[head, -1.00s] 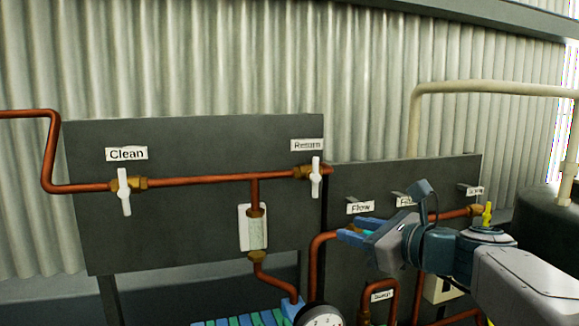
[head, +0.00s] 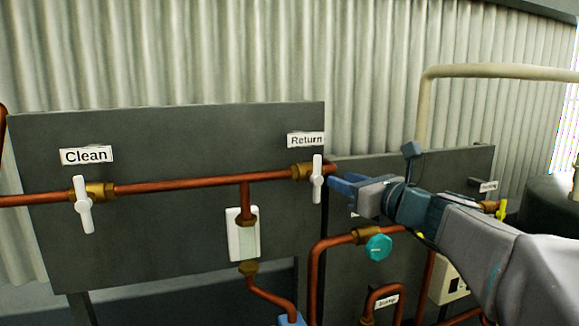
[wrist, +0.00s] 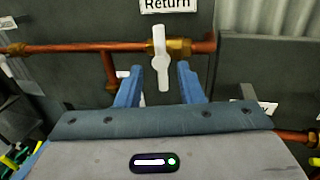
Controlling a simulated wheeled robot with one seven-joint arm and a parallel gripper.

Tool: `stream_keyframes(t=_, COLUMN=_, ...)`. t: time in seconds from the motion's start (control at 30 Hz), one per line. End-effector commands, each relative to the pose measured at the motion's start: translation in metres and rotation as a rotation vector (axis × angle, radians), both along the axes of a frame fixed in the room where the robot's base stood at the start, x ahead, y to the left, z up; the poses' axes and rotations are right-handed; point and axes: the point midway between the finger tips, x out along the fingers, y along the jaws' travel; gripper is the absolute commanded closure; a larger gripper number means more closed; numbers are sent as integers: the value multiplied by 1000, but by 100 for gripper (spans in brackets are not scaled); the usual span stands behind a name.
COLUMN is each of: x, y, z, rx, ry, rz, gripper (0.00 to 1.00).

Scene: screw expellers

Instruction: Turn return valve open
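The return valve has a white handle (head: 317,180) on a brass body (head: 301,171), under the "Return" label (head: 306,140). The handle is vertical, crosswise to the horizontal copper pipe. In the wrist view the handle (wrist: 161,62) hangs down between and beyond the tips of my gripper (wrist: 158,76). My gripper is open, with its two blue fingers on either side of the handle's lower part in that view; I see no clear contact. In the head view my gripper (head: 340,184) is just right of the handle.
The "Clean" valve handle (head: 83,204) is on the same dark panel (head: 150,240) at left. A sight glass (head: 243,235) hangs below the pipe. A teal round handle (head: 378,247) and more copper pipes lie below my arm.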

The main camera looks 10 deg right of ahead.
Motion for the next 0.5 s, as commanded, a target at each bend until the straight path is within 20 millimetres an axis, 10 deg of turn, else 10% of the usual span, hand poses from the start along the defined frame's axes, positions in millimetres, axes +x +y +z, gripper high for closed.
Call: stream_keyframes(t=0.5, x=80, y=39, z=1, rx=0, ry=2, rz=0, gripper=66)
